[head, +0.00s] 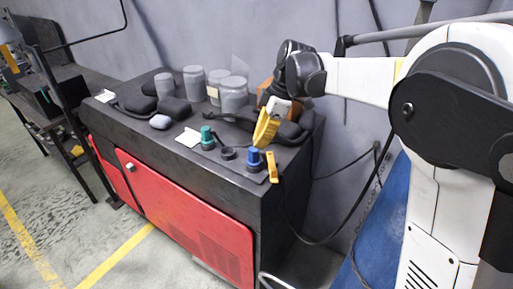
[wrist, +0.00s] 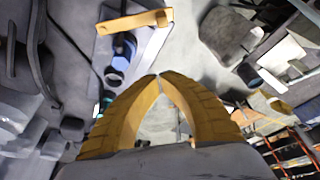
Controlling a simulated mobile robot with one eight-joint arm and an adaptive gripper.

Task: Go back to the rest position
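My gripper (head: 266,130) has yellow fingers and hangs above the right part of the dark bench top (head: 182,133). In the wrist view its fingertips (wrist: 158,76) meet, with nothing seen between them. A blue cylindrical part (head: 253,156) stands just below and beside the gripper in the head view; it also shows in the wrist view (wrist: 122,52). An orange-yellow bracket (head: 272,168) is at the bench's front right edge, beside the blue part, and shows in the wrist view (wrist: 135,21).
A green-capped part (head: 207,138) and a dark ring (head: 228,153) stand left of the blue part. Grey jars (head: 234,95) and dark lumpy items (head: 174,107) are at the back. The red cabinet front (head: 190,215) is below. A wall is behind; the floor in front is clear.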

